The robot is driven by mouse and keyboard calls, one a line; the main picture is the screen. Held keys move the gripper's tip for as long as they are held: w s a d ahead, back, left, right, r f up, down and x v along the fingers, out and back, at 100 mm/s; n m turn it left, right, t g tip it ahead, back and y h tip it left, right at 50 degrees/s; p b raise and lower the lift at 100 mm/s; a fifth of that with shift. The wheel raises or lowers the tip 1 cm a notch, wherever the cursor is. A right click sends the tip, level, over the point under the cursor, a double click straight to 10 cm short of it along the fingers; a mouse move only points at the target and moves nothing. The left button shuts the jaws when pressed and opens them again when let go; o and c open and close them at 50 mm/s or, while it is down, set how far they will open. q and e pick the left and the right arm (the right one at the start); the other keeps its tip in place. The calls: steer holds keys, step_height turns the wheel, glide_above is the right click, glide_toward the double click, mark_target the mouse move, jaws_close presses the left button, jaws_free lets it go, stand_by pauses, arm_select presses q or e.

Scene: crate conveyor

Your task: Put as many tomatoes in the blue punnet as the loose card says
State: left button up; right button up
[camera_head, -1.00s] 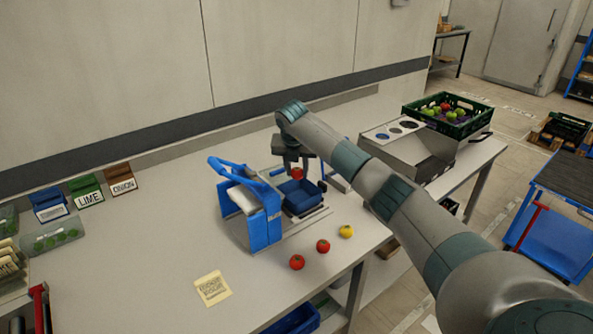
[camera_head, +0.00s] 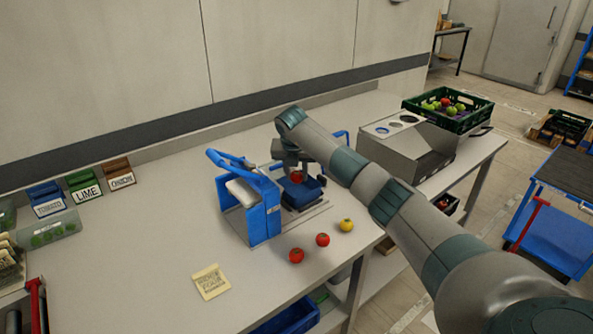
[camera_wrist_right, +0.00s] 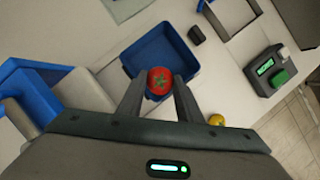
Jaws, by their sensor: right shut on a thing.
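My right gripper (camera_head: 295,170) is shut on a red tomato (camera_wrist_right: 160,81); the tomato also shows in the head view (camera_head: 296,177). It is held over the blue punnet (camera_wrist_right: 178,44), near its rim; the visible part of the punnet's floor is bare. In the head view the punnet (camera_head: 303,200) stands beside the blue-framed device. Two red tomatoes (camera_head: 296,255) (camera_head: 322,239) lie loose on the table in front. The loose yellowish card (camera_head: 211,281) lies flat at the front left; its writing is too small to read. My left gripper is not in view.
A yellow round fruit (camera_head: 346,225) lies beside the loose tomatoes. The blue-framed device (camera_head: 262,215) stands close left of the punnet. Labelled card holders (camera_head: 84,190) stand at the back left. A green crate of produce (camera_head: 450,122) sits on the far right. The table's middle left is clear.

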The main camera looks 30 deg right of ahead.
steer(key=shift+f+b, duration=1.2)
steer(key=shift+f, duration=1.05)
steer(key=o, duration=1.1)
steer(key=shift+r, duration=0.15)
steer(key=shift+r+p, duration=1.75)
steer(key=shift+r, duration=1.65)
